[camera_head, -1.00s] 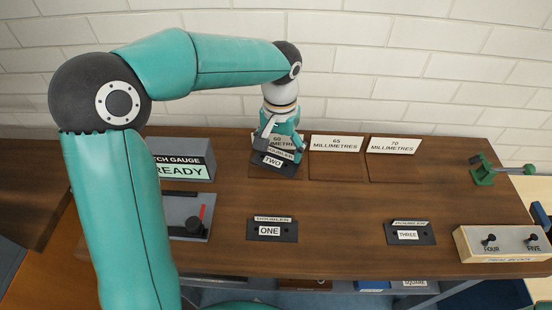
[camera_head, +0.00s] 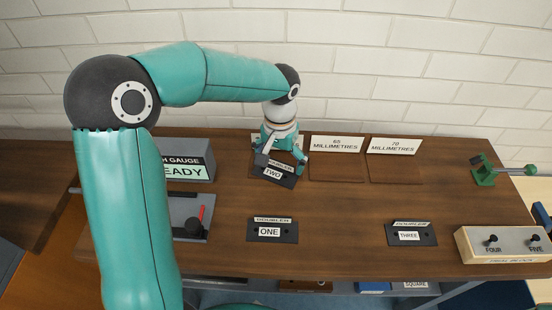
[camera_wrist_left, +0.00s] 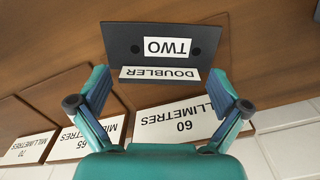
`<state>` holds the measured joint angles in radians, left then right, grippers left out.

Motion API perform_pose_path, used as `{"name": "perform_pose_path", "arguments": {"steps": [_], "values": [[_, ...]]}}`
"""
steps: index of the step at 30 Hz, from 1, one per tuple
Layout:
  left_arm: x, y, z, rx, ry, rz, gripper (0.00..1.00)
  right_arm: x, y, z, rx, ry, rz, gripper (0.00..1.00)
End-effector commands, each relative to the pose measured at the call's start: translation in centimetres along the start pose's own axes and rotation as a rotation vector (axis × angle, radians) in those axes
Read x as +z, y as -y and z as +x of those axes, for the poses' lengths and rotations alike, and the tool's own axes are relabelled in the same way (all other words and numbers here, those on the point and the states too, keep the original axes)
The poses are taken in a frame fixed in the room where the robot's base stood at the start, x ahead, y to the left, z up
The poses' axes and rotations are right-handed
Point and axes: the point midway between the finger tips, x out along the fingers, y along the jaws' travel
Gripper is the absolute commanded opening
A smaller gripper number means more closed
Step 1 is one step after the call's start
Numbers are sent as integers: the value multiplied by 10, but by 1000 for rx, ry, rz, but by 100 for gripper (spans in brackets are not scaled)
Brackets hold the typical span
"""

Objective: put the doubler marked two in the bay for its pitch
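The doubler marked two (camera_head: 286,181) is a dark plate with a white TWO label and a raised DOUBLER tab. In the head view it is at the 60 millimetres bay, slightly turned, toward the bay's front edge. My left gripper (camera_head: 282,160) is right above it. In the left wrist view the doubler (camera_wrist_left: 207,50) lies ahead of the open fingers (camera_wrist_left: 160,82), which stand either side of its tab with gaps. The 60 millimetres sign (camera_wrist_left: 182,121) shows behind it; in the head view the gripper mostly hides it. I cannot tell whether the plate rests flat. My right gripper is not in view.
The 65 (camera_head: 336,144) and 70 millimetres (camera_head: 394,146) bays to the right look empty. Doublers one (camera_head: 288,233) and three (camera_head: 428,236) lie nearer the front. The pitch gauge (camera_head: 188,160) stands left, a trial block (camera_head: 510,247) front right, a green clamp (camera_head: 484,172) at right.

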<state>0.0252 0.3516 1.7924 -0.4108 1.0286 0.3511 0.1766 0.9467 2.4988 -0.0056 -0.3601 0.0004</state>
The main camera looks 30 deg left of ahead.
Motion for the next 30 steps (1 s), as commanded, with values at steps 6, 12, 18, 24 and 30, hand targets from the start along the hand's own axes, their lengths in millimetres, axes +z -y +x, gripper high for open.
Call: {"name": "perform_pose_path", "arguments": {"steps": [6, 12, 18, 24, 30], "values": [[0, 0, -2, 0, 0, 0, 100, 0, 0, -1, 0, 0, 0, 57], [-1, 0, -20, 0, -5, -1, 100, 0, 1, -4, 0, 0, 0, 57], [-1, 0, -59, 1, -7, -1, 100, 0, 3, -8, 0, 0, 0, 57], [0, 0, -97, 1, -3, 0, 100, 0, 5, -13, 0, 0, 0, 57], [0, 0, -119, 1, -1, -1, 100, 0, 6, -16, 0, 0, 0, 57]]}}
